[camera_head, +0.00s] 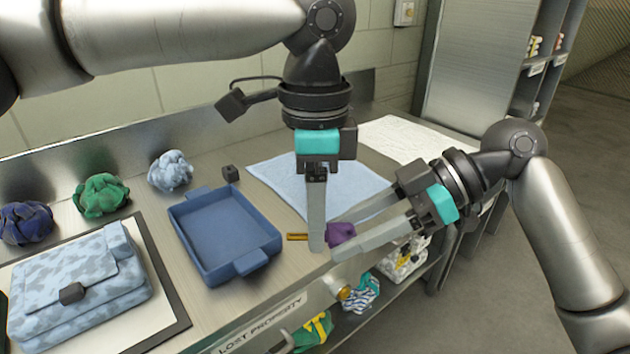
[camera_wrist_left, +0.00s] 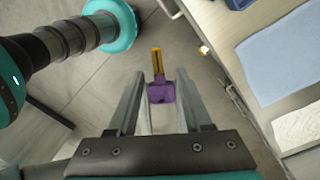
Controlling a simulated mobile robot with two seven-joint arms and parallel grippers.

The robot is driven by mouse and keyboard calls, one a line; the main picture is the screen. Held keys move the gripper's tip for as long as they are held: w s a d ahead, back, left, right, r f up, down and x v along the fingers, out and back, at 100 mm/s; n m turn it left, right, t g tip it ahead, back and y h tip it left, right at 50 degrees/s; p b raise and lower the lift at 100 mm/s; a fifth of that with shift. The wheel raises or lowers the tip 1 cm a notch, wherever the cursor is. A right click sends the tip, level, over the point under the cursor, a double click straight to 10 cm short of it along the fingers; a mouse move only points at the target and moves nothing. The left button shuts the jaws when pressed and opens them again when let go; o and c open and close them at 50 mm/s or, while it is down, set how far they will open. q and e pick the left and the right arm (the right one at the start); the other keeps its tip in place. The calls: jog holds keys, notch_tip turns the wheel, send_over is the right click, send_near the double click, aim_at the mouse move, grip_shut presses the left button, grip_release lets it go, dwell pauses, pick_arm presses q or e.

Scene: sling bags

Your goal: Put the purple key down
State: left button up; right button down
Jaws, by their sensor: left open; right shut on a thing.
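The purple key (camera_head: 341,233) has a purple head and a yellow-gold shaft pointing left, near the counter's front edge. My right gripper (camera_head: 338,240) reaches in from the right and is shut on the purple head. My left gripper (camera_head: 317,246) points down beside the key, open. In the left wrist view the key (camera_wrist_left: 162,93) shows between the left fingers, with floor behind it. Whether the left fingers touch it, I cannot tell.
An empty blue tray (camera_head: 223,230) stands on the counter (camera_head: 150,220), left of the key. A light blue cloth (camera_head: 275,175) lies behind. A blue patterned bag (camera_head: 85,290) lies on a board at left. Several crumpled bundles and a small dark cube (camera_head: 230,173) stand along the back.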

pick_arm(q)
jog(key=shift+f, duration=0.55)
grip_shut()
pick_arm(e)
jog(key=shift+c, duration=1.4)
grip_release()
jog(key=shift+d, duration=0.1)
